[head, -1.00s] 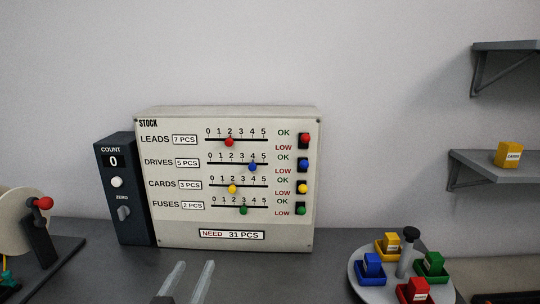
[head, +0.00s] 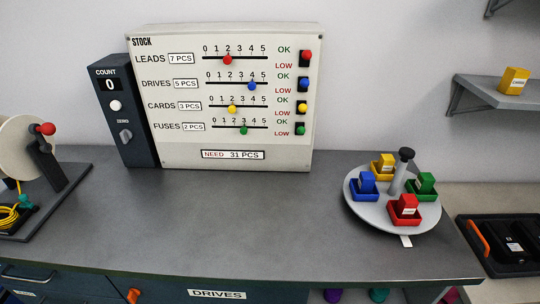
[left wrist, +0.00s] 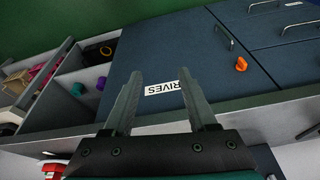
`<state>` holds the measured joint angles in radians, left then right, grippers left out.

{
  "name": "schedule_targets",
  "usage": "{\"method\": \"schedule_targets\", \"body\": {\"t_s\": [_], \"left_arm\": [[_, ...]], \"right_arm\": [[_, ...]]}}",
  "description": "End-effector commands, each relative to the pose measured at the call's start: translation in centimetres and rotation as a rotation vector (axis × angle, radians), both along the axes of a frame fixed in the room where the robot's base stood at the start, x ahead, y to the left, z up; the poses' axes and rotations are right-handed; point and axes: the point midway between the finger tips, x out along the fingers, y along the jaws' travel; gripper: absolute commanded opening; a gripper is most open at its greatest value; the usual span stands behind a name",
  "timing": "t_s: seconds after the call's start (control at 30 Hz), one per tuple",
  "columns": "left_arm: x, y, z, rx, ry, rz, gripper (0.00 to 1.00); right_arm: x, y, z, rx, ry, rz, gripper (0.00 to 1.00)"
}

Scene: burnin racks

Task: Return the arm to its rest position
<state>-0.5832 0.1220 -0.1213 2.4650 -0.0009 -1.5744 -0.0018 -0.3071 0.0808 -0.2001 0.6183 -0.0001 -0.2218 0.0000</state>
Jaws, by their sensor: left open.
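My left gripper (left wrist: 158,100) shows in the left wrist view with its two fingers apart and nothing between them. Behind the fingers is the blue cabinet front with the white DRIVES label (left wrist: 162,88), beside open cubbies. No gripper shows in the head view now. My right gripper is in neither current view.
The grey bench top (head: 270,215) is mostly clear. The STOCK panel (head: 228,165) and the COUNT box (head: 121,120) stand at the back. A turntable (head: 385,215) with several coloured boxes stands at right, a reel (head: 20,145) at left. A black tray (head: 500,265) lies at far right.

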Motion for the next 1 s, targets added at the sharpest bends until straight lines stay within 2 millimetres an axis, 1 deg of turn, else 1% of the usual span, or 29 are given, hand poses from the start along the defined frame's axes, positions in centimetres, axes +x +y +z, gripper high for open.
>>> {"method": "schedule_targets", "body": {"t_s": [0.03,0.17,0.27,0.3,0.37,0.4,0.53,0.7,0.77,0.8,0.9,1.0], "left_arm": [[0.4,-0.1,-1.8,0.000,0.006,0.001,0.58],[1.0,-0.2,-5.4,-0.001,0.017,-0.001,0.58],[1.1,-0.3,-8.5,-0.001,0.032,-0.002,0.58],[1.2,-0.3,-9.9,-0.001,0.036,-0.003,0.58],[1.1,-0.4,-12.1,-0.001,0.046,-0.004,0.58],[0.9,-0.4,-13.7,-0.001,0.052,-0.005,0.58],[0.2,-0.3,-18.9,0.001,0.072,-0.009,0.58],[-1.8,-0.1,-25.4,0.004,0.101,-0.014,0.58],[-2.7,0.1,-27.4,0.005,0.110,-0.016,0.58],[-3.4,0.2,-28.8,0.006,0.116,-0.018,0.58],[-5.3,0.4,-32.0,0.008,0.133,-0.022,0.58],[-7.5,0.8,-34.9,0.010,0.151,-0.025,0.58]], "right_arm": [[0.1,0.0,-0.4,0.000,-0.001,0.000,0.50],[0.2,0.0,-0.9,0.000,-0.002,0.000,0.50],[0.4,0.0,-1.3,0.000,-0.006,-0.001,0.50],[0.5,0.0,-1.5,0.001,-0.007,-0.001,0.50],[0.5,0.1,-1.8,0.001,-0.008,-0.001,0.50],[0.6,0.1,-2.0,0.001,-0.008,-0.001,0.50],[0.6,0.1,-2.7,0.001,-0.009,-0.001,0.50],[0.6,0.1,-3.6,0.001,-0.011,-0.001,0.50],[0.7,0.1,-3.9,0.001,-0.011,-0.001,0.50],[0.7,0.1,-4.1,0.001,-0.011,-0.001,0.50],[0.7,0.1,-4.6,0.003,-0.012,-0.001,0.50],[0.7,0.1,-5.2,0.003,-0.012,-0.001,0.50]]}}
